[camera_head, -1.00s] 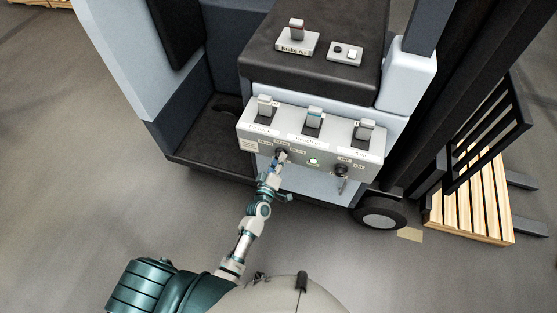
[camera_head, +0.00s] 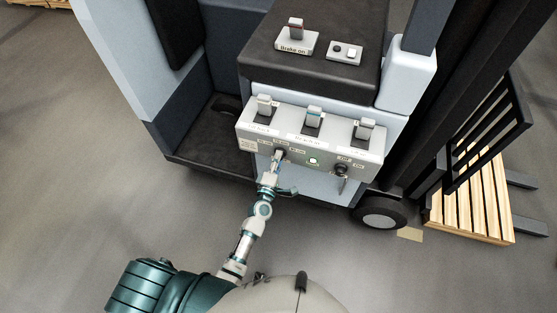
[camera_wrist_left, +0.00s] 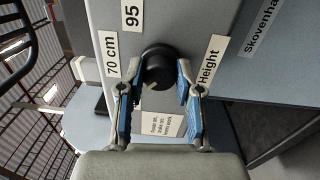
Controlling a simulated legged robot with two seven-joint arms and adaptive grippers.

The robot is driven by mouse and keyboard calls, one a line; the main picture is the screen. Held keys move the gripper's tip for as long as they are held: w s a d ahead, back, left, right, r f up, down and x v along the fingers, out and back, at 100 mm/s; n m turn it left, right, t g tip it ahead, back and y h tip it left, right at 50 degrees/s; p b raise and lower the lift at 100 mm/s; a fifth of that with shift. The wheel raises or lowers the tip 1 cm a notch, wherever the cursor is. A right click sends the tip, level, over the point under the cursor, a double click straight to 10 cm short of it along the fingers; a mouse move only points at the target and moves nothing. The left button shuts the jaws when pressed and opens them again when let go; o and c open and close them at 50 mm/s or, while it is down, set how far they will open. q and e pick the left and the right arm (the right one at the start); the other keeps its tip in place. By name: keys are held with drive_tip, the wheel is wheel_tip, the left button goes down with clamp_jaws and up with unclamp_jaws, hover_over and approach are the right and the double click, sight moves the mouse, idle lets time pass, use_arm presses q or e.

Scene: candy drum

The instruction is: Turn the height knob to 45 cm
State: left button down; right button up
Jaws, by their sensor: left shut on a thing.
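The height knob (camera_wrist_left: 157,66) is a round black knob on the grey panel in the left wrist view. Labels "70 cm" (camera_wrist_left: 110,53), "95" (camera_wrist_left: 132,14) and "Height" (camera_wrist_left: 211,59) surround it. In the head view my left gripper (camera_head: 277,158) reaches the lower left of the control panel (camera_head: 240,132). My right gripper is not in view.
A "Brake on" switch (camera_head: 296,38) sits on the black top. A wooden pallet (camera_head: 478,200) lies at right.

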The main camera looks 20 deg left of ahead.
use_arm(q)
drive_tip(key=shift+s+f, duration=0.1)
drive_tip(key=shift+f, duration=0.15)
idle(0.3)
drive_tip(key=c, duration=0.9)
unclamp_jaws()
drive_tip(key=shift+o, duration=0.7)
drive_tip(key=shift+r, duration=0.1)
drive_tip(key=s, duration=1.1)
drive_tip(key=shift+s+a+f, duration=0.15)
drive_tip(key=shift+s+f, duration=0.15)
drive_tip(key=shift+s, duration=0.1)
